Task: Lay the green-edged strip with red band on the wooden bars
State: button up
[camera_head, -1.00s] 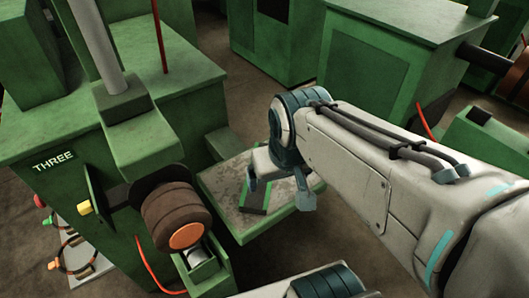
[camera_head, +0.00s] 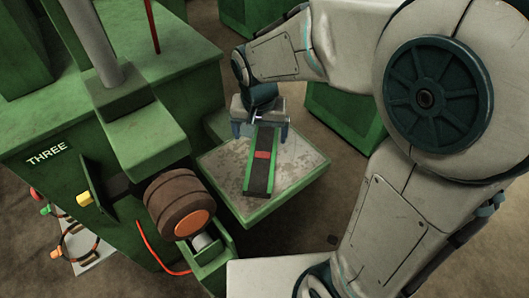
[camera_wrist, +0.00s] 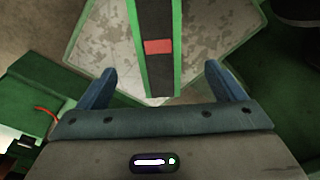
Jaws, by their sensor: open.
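The strip (camera_head: 258,179) is dark with green edges and a red band (camera_head: 262,155) across it. It lies flat on a worn grey plate with a green rim (camera_head: 303,163), and it also shows in the wrist view (camera_wrist: 155,25). My gripper (camera_head: 260,132) is at the strip's far end, open and empty. In the wrist view its two blue fingers (camera_wrist: 160,70) stand one on each side of the strip's end, with a gap on both sides. I cannot make out any wooden bars in these frames.
A green machine marked THREE (camera_head: 46,153) stands at the left, with a brown roller with an orange end (camera_head: 180,205) close to the plate. Another green cabinet (camera_head: 345,115) stands behind, partly hidden by my arm. Brown floor shows around the plate.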

aim_at(263, 154)
jog(key=shift+w+d+f+p, duration=0.1)
jog(key=shift+w+f+p, duration=0.15)
jog(key=shift+f, duration=1.25)
jog(key=shift+w+d+f+p, duration=0.15)
jog(key=shift+f+p, duration=0.2)
jog(key=shift+f, duration=1.2)
jog(key=shift+w+d+f+p, duration=0.1)
jog(key=shift+w+f+p, duration=0.15)
jog(key=shift+f, duration=1.25)
jog(key=c, duration=1.2)
jog(key=shift+o, duration=0.2)
jog(key=shift+r, duration=0.1)
jog(key=shift+r, duration=0.5)
notch_tip(263, 154, up, 2)
jog(key=shift+r+b, duration=0.2)
jog(key=shift+b, duration=0.3)
jog(key=s+d+r+b, duration=0.2)
jog(key=d+r, duration=0.5)
jog(key=d, duration=0.4)
jog(key=shift+s+d+r, duration=0.15)
jog(key=shift+s+r, duration=0.05)
jog(key=shift+s, duration=0.45)
